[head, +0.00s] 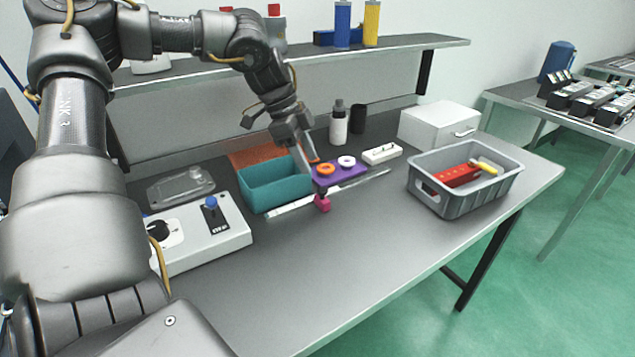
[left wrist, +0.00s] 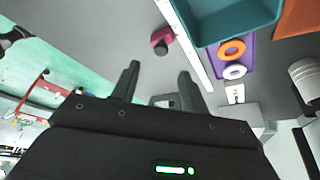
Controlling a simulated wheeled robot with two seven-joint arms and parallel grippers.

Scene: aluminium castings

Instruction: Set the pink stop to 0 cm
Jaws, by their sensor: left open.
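The pink stop (head: 322,203) sits at the near edge of a pale rail with a scale (head: 285,208), in front of the purple block. In the left wrist view the pink stop (left wrist: 162,38) shows beside the rail (left wrist: 190,45), beyond my fingertips. The scale's marks are too small to read. My left gripper (head: 308,163) is open and empty. In the head view it overlaps the gap between the teal bin and the purple block; its fingers show in the left wrist view (left wrist: 158,72), apart from the stop. My right gripper is not in view.
A teal bin (head: 273,199) stands behind the rail. The purple block (head: 348,177) carries an orange and a white ring. A control box (head: 200,238) stands left, a grey crate (head: 450,201) with red and yellow things right. The table front is clear.

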